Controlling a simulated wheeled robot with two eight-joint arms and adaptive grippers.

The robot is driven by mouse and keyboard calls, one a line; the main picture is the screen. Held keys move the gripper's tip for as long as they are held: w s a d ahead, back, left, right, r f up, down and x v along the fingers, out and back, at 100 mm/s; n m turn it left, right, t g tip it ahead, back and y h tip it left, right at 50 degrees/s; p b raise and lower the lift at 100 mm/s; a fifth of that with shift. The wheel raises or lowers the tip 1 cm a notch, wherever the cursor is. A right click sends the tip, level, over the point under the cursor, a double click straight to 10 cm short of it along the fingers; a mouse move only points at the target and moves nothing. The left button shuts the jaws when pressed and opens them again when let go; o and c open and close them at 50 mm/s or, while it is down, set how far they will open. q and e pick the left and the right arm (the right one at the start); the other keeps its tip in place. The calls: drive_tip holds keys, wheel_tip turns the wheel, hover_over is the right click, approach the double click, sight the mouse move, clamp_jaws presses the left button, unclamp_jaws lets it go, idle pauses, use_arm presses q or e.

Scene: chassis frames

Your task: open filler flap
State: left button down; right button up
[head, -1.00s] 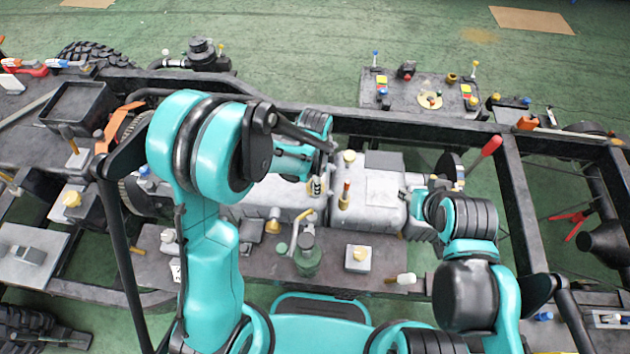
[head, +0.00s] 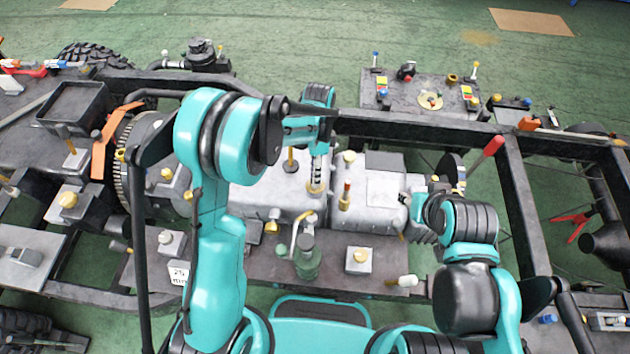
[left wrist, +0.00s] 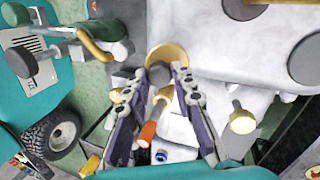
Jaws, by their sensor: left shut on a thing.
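The filler flap area is a gold round collar (left wrist: 167,56) on the grey housing, between my left fingertips in the left wrist view. A dark grey cylindrical piece, apparently part of the flap (left wrist: 160,76), stands between the fingers in front of the collar. My left gripper (left wrist: 166,74) is shut on this piece. In the head view my left gripper (head: 316,186) points down onto the grey housing (head: 262,197); its fingers hide most of the flap. My right gripper (head: 407,198) is by the right end of the housing; its jaws are too small to read.
An orange-topped brass post (head: 345,196) stands close to the right of my left gripper. A green bottle-like part (head: 307,262) and a pale block with a yellow knob (head: 358,259) are on the near shelf. A black frame rail (head: 420,127) runs behind.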

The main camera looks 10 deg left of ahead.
use_arm(q)
drive_tip(key=shift+w+g, duration=0.3)
drive_tip(key=shift+g, duration=0.2)
drive_tip(key=c, duration=1.3)
unclamp_jaws()
drive_tip(key=shift+o, duration=0.2)
drive_tip(key=shift+r, duration=0.1)
drive_tip(key=v, duration=1.2)
